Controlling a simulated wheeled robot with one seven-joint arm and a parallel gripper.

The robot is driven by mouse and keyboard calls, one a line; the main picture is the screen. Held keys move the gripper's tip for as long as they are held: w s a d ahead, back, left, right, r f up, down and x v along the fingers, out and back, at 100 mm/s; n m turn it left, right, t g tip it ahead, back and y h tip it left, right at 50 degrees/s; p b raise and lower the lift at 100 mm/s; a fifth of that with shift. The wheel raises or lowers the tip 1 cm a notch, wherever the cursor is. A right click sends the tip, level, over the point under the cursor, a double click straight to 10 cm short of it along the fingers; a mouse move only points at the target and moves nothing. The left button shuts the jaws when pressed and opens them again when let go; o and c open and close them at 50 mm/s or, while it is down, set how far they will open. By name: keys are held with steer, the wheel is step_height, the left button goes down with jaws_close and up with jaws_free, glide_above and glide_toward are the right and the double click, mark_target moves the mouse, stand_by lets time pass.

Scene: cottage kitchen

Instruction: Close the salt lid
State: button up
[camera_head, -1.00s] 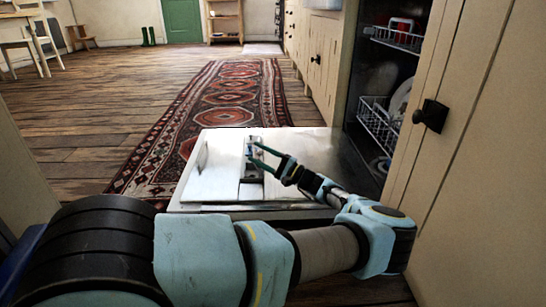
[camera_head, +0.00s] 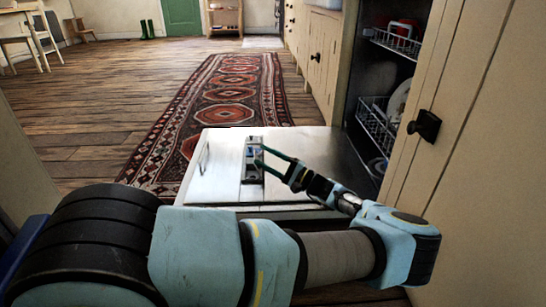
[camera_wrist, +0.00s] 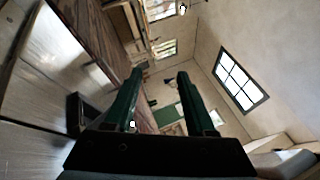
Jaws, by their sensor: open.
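The open dishwasher door (camera_head: 222,180) lies flat, its pale inner face up. A narrow grey and dark dispenser (camera_head: 253,172) is set in it, near the middle. A small bluish-grey part shows at its far end; I cannot tell for sure that this is the salt lid or how far it is open. My gripper (camera_head: 260,155) is open and empty, its green fingers at the dispenser's right side; contact cannot be told. In the wrist view, both fingers (camera_wrist: 160,74) are apart with nothing between them. A dark upright piece (camera_wrist: 74,112) stands left of them on the pale door surface.
The dishwasher racks (camera_head: 378,125) hold dishes inside the cabinet at right. A cabinet door with a black knob (camera_head: 425,126) stands close at right. A patterned rug (camera_head: 235,90) and wooden floor (camera_head: 110,105) lie open beyond the door.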

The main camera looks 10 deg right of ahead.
steer(key=s+p, duration=0.1)
steer(key=s+r, duration=0.1)
steer(key=s+r+p, duration=0.1)
steer(key=s, duration=0.1)
steer(key=shift+d+r+p, duration=0.2)
steer(key=shift+d+p, duration=0.15)
steer(key=shift+d, duration=0.05)
stand_by(0.4)
steer(key=p+v, duration=0.2)
steer(key=v, duration=0.8)
steer(key=shift+s+d, duration=0.2)
steer(key=shift+d, duration=0.15)
steer(key=shift+f, duration=0.1)
